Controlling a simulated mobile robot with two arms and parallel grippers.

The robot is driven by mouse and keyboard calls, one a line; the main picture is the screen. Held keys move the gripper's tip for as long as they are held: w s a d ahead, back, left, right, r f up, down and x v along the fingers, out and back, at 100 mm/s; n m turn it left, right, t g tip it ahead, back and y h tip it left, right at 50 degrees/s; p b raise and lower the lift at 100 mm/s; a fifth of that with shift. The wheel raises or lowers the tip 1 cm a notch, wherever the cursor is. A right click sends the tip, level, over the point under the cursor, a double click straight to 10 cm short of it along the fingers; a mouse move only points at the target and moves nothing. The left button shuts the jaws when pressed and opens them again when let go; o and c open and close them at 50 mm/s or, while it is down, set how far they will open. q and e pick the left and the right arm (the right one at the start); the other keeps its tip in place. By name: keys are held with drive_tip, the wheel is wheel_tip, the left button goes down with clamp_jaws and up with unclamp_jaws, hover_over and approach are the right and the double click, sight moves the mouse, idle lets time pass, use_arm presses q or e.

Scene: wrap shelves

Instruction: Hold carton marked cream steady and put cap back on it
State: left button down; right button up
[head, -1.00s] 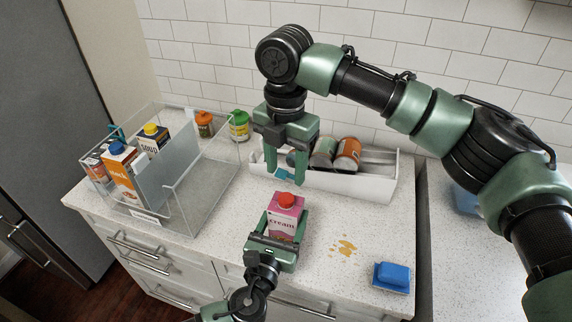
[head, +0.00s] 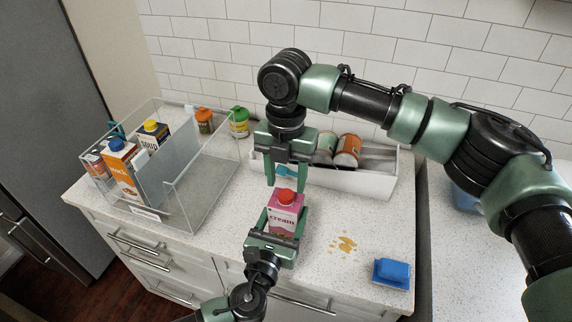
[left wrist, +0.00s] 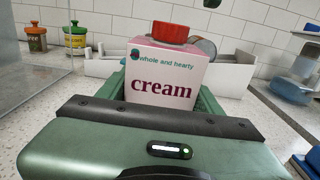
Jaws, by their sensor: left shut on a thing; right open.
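The pink and white carton marked cream (head: 283,221) stands upright on the counter. My left gripper (head: 286,222) is shut on its sides from the front; the carton also shows in the left wrist view (left wrist: 165,78). The red cap (head: 286,196) sits on top of the carton, and it also shows in the left wrist view (left wrist: 172,33). I cannot tell whether it is screwed tight. My right gripper (head: 287,184) is open and points down, just above and behind the cap, with nothing between its fingers.
A clear bin (head: 185,208) at left holds several cartons. Two jars (head: 239,122) stand behind it. A white tray (head: 345,181) with cans lies behind the carton. A tan spill (head: 344,244) and a blue sponge (head: 391,274) are to the right, with free counter around them.

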sight(286, 194)
drive_tip(key=shift+f, duration=1.8)
clamp_jaws()
drive_tip(key=m, duration=0.6)
drive_tip(key=shift+m, duration=0.3)
drive_tip(key=m, duration=1.4)
drive_tip(key=shift+a+m, duration=0.1)
drive_tip(key=shift+m, duration=0.3)
drive_tip(key=m, duration=0.6)
drive_tip(key=shift+o, duration=0.8)
unclamp_jaws()
